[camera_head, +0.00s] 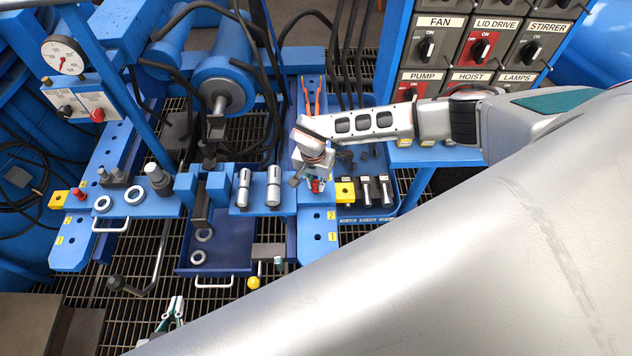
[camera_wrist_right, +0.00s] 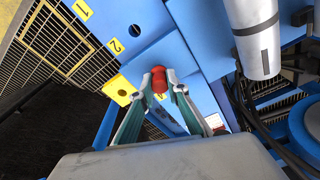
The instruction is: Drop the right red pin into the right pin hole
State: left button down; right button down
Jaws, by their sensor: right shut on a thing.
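My right gripper (camera_head: 315,184) is above the right blue rail (camera_head: 317,257), shut on the right red pin. The pin's red head (camera_wrist_right: 158,80) shows between its two fingertips (camera_wrist_right: 158,76) in the right wrist view. The pin's lower end is hidden, so I cannot tell whether it is in a hole. A dark hole (camera_wrist_right: 135,31) beside label 2 is clear of the pin. In the head view the rail has two holes, beside labels 2 and 1 (camera_head: 318,237). My left gripper (camera_head: 171,311) is low in the head view, its opening unclear.
Another red pin (camera_head: 79,194) stands on the left rail. Silver cylinders (camera_head: 273,187) stand to the left. A large grey arm part of mine covers the lower right.

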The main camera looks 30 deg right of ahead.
jog(key=c, duration=1.9)
grip_release()
jog(key=r, duration=0.8)
jog(key=s+a+r, duration=0.1)
jog(key=r, duration=0.3)
